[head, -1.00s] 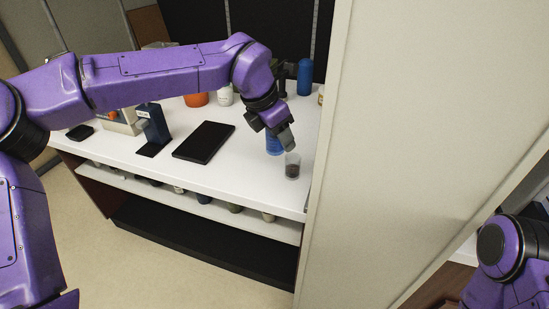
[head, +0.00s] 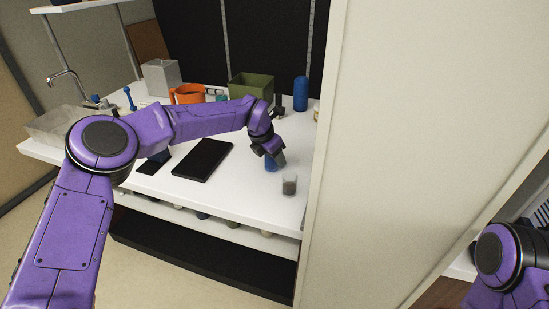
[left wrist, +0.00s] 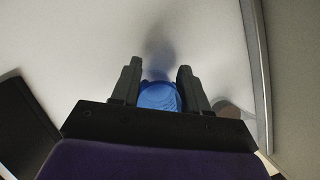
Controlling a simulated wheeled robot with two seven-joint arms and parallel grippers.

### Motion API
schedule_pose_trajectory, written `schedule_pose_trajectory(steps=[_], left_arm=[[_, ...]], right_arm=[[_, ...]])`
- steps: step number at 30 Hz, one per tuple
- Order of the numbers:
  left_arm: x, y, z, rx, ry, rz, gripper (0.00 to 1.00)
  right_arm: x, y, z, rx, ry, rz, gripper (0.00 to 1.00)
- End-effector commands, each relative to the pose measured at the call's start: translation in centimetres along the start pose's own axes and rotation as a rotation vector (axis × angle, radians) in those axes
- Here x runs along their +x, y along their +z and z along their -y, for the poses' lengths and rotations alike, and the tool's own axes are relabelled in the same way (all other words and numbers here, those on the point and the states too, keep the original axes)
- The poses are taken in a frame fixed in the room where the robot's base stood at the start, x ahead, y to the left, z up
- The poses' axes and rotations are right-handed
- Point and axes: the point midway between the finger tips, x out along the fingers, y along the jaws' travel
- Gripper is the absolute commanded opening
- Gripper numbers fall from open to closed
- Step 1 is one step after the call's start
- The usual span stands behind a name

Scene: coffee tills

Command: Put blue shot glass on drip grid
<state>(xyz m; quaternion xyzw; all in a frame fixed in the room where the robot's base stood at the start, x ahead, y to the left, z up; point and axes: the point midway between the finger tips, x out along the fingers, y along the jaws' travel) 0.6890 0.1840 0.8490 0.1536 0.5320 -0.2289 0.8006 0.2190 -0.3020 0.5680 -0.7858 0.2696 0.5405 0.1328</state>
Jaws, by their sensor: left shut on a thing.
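The blue shot glass (head: 271,164) is at the right part of the white counter. My left gripper (head: 269,152) is above it and shut on it. In the left wrist view the blue glass (left wrist: 158,97) sits between the two dark fingers. I cannot tell whether its base touches the counter. A flat black slab (head: 203,160), which looks like the drip grid, lies to the left of the glass. Part of a dark slab (left wrist: 22,125) shows at the left wrist view's left edge. My right gripper is out of view; only part of that arm shows.
A clear glass with dark contents (head: 289,185) stands just in front of the blue glass. A pale wall panel (head: 400,150) closes off the right. An orange pitcher (head: 188,94), green box (head: 250,87) and blue bottle (head: 301,93) stand behind.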

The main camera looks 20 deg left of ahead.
Motion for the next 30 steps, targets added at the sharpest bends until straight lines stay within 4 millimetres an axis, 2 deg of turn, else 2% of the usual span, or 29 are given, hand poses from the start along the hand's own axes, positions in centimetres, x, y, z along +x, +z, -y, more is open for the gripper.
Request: schedule_pose_trajectory(steps=[2,11,12,14,15,22,25,30], left_arm=[[0.8,-0.4,0.1,-0.001,-0.001,0.0,0.14],[1.2,-0.5,0.1,-0.001,-0.001,0.001,0.14],[1.2,-0.6,0.1,-0.001,-0.001,0.001,0.48],[1.1,-0.5,0.1,-0.001,0.0,0.001,0.67],[1.1,-0.5,0.1,-0.001,-0.001,0.0,0.7],[1.1,-0.5,0.1,-0.001,-0.001,0.001,0.7],[0.5,-0.3,0.1,-0.001,-0.001,0.002,0.7],[-3.1,-0.3,0.0,-0.002,0.0,0.005,0.7]], right_arm=[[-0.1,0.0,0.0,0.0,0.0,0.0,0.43],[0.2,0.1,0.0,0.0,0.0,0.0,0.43],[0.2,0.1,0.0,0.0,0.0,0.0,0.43],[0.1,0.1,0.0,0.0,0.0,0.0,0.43],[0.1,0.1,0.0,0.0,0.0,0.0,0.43],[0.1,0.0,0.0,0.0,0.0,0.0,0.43],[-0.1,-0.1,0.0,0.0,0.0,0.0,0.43],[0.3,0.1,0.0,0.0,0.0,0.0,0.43]])
